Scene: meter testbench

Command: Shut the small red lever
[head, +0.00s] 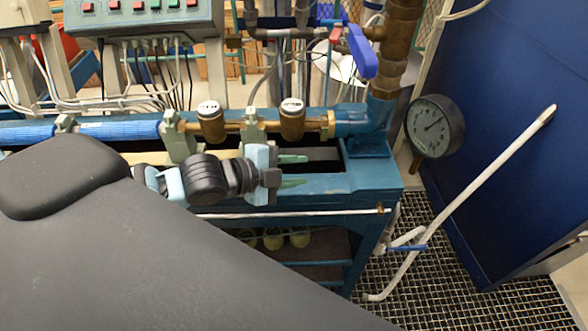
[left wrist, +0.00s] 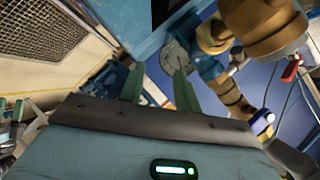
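The small red lever (head: 335,35) is on the pipework at the top of the head view, just left of a larger blue lever (head: 362,52). In the left wrist view the red lever (left wrist: 291,70) shows near the right edge, beside a brass fitting. My left gripper (head: 293,171) is over the blue bench frame, below and left of the lever and well apart from it. Its two green fingers are spread with nothing between them. They also show apart in the left wrist view (left wrist: 159,88). My right gripper is not in view.
Two brass meters (head: 292,119) stand on the pipe just behind my left gripper. A round pressure gauge (head: 435,126) is to the right, near a white pipe (head: 470,190). A control box (head: 140,18) with cables stands at the upper left. A blue panel (head: 520,110) closes off the right side.

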